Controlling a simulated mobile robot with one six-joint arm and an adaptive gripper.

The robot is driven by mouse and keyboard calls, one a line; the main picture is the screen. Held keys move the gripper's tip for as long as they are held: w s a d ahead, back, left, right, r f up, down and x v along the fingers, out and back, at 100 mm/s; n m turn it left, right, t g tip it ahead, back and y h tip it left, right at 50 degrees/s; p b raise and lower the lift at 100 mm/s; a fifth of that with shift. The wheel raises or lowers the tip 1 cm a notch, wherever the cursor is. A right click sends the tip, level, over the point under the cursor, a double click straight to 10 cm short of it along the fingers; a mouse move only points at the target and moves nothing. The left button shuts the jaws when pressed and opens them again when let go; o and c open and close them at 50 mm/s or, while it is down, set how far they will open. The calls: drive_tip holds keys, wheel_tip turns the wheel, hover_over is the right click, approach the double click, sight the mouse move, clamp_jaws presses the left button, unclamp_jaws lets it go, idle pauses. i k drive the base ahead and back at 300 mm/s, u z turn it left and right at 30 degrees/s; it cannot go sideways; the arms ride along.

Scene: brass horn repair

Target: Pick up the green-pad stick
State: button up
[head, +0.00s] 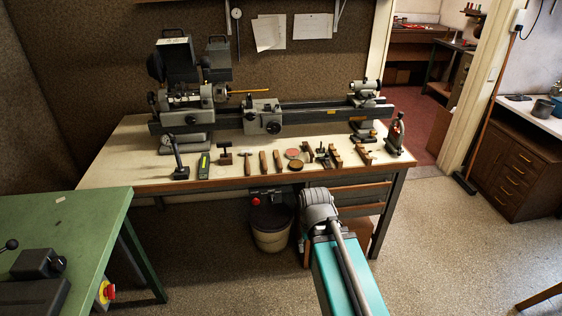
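The green-pad stick (204,162) appears to be the short dark piece with a bright green strip on its upper face. My arm rises from the bottom of the picture, right of centre, in front of the bench and well right of the stick. My gripper itself does not show, so what it holds cannot be seen.
A long lathe (300,115) stands along the back of the bench. Several wooden-handled tools and small discs (293,153) lie in a row right of the stick. A bin (271,230) stands below. A green table (85,215) is at lower left; open floor lies between.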

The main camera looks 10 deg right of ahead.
sight(276, 153)
drive_tip(key=u, duration=0.1)
drive_tip(key=i, duration=1)
drive_tip(key=z, duration=0.05)
